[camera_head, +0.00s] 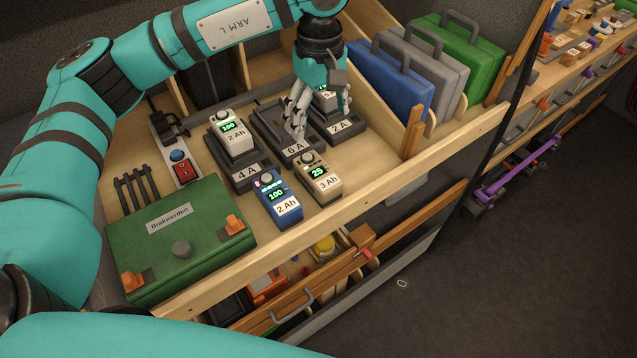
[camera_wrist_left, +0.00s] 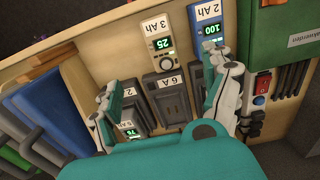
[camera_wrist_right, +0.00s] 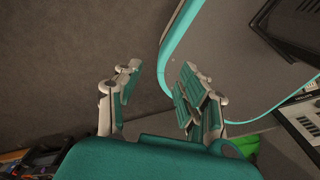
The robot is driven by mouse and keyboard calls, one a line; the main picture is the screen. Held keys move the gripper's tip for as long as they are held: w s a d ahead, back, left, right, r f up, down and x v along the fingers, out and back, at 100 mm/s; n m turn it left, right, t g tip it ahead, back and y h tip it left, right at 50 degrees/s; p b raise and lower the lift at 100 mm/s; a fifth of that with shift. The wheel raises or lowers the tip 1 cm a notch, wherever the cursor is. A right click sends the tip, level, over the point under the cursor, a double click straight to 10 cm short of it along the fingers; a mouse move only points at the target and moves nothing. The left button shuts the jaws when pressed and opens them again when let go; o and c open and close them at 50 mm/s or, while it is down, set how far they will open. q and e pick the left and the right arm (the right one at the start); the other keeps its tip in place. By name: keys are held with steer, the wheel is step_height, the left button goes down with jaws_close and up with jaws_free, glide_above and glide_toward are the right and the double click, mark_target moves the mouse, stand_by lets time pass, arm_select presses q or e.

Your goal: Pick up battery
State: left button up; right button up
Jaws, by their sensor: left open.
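Four-amp charger (camera_head: 233,170) holds a white 2 Ah battery (camera_head: 235,142) reading 100. A blue 2 Ah battery (camera_head: 279,204) reading 100 and a beige 3 Ah battery (camera_head: 319,181) reading 25 stand at the shelf's front; both also show in the left wrist view (camera_wrist_left: 208,28) (camera_wrist_left: 157,42). The 6 A charger (camera_head: 272,122) looks empty. Another battery (camera_wrist_left: 127,125) sits on the 2 A charger (camera_head: 341,130), partly hidden by my left gripper (camera_head: 322,112). That gripper is open and empty above the chargers. My right gripper (camera_wrist_right: 160,92) is open and empty, away from the shelf.
A green case (camera_head: 180,240) lies front left, beside a red-switched power strip (camera_head: 178,157). Blue (camera_head: 385,85), grey (camera_head: 430,65) and green cases (camera_head: 468,42) stand behind a wooden divider at the right. A wooden lip (camera_head: 345,215) edges the shelf above a drawer.

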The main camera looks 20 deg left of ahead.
mark_target(318, 169)
arm_select(q)
step_height(318, 169, down, 12)
steer(key=p, duration=0.4)
steer(key=shift+s+p, duration=0.1)
steer(key=shift+p, duration=0.2)
steer(key=f+p, duration=0.1)
steer(key=f, duration=0.1)
steer(key=f+p, duration=0.2)
steer(key=shift+a+f, duration=0.2)
steer(key=shift+f, duration=0.45)
steer(key=shift+w, duration=0.2)
steer(key=c, duration=1.7)
arm_select(e)
step_height(318, 169, up, 8)
steer(key=w, duration=0.2)
steer(key=shift+f, duration=0.2)
